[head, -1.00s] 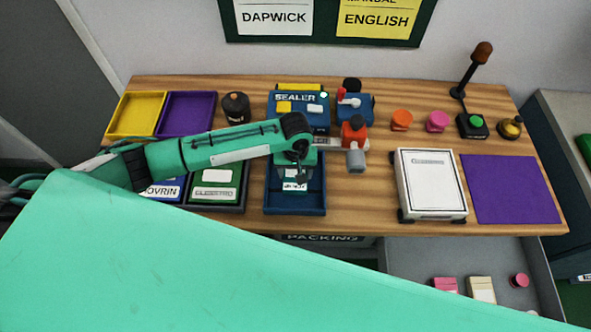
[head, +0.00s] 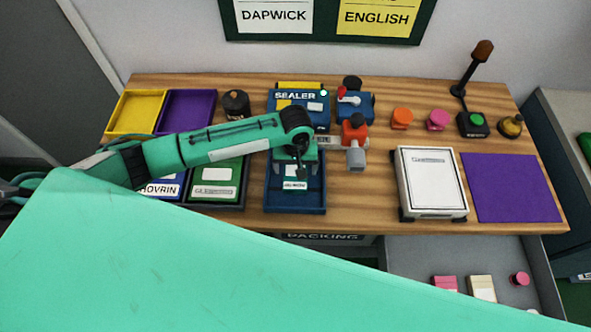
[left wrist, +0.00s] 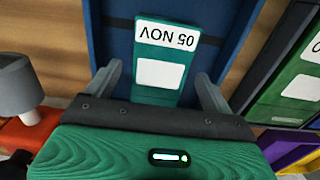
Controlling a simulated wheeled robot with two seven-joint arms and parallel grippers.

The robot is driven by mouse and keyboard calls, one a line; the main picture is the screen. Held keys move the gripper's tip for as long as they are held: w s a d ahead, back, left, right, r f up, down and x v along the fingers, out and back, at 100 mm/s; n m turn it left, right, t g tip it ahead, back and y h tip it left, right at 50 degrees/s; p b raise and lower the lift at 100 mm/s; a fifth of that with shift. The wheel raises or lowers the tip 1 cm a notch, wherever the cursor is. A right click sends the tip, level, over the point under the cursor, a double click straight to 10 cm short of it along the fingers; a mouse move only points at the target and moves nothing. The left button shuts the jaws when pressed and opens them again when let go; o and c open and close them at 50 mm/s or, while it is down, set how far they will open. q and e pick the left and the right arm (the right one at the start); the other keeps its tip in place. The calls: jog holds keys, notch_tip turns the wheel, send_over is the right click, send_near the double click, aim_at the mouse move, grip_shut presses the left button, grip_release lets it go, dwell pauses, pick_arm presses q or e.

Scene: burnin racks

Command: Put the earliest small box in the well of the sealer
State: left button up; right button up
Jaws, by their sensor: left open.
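A small green box (left wrist: 165,70) with a white label reading "05 NOV" lies in a blue tray (left wrist: 115,35). In the head view, the box (head: 294,185) shows in the tray (head: 295,210) below my left gripper (head: 300,165). In the left wrist view, my left gripper (left wrist: 160,75) is open, with a finger on either side of the box. I cannot tell whether the fingers touch it. The blue sealer (head: 316,121), with a green light, stands behind the gripper; its well cannot be made out. No other small box is clear inside the tray. My right gripper is not in view.
Green tray (head: 215,181) and a HOVRIN tray (head: 162,186) lie left of the blue tray. A red and grey tool (head: 355,150) stands right of the gripper. A white scale-like device (head: 432,182) and purple mat (head: 512,188) lie further right.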

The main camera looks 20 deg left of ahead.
pick_arm(q)
notch_tip(320, 180, up, 10)
jog(key=b, duration=0.1)
jog(key=shift+r, duration=0.15)
dwell(0.5)
